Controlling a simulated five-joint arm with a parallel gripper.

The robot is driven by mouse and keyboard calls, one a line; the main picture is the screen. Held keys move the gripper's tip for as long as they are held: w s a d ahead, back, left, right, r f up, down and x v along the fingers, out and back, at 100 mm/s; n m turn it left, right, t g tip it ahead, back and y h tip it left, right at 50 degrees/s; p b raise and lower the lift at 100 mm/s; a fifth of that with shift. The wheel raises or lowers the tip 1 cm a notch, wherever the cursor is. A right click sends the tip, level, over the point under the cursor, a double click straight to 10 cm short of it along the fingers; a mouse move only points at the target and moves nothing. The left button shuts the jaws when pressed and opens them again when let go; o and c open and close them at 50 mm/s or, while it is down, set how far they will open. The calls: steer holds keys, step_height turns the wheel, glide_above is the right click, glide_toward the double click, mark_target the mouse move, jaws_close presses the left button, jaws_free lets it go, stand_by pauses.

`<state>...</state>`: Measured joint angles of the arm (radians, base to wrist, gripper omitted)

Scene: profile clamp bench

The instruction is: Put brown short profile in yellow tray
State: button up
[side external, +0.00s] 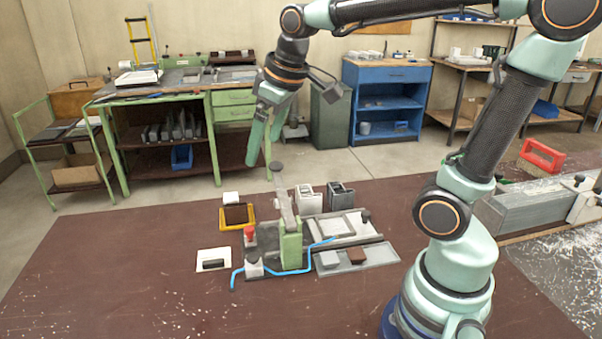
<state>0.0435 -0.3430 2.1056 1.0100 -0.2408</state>
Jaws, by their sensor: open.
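A yellow tray (251,224) lies on the brown bench, left of the clamp fixture. A dark brown piece (236,213) shows within its outline, with a white piece (231,197) at its back edge; I cannot tell exactly how they rest. A small brown block, seemingly the brown short profile (356,256), sits on a flat grey tray (382,254) at the right of the fixture. My gripper (264,150) is open and empty, pointing down, high above the bench and behind the fixture in the picture.
The green clamp (291,248) with its raised grey lever stands mid-bench, beside a red knob (249,232) and a blue hose (262,272). A grey block (329,259) sits beside the brown one. A white plate (214,254) holds a black piece. The bench's left front is clear.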

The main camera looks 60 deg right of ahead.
steer(key=s+a+f+m+t, duration=0.1)
steer(key=s+f+m, duration=0.1)
steer(key=s, duration=0.5)
steer(key=shift+a+f, duration=0.25)
steer(key=shift+f, duration=0.35)
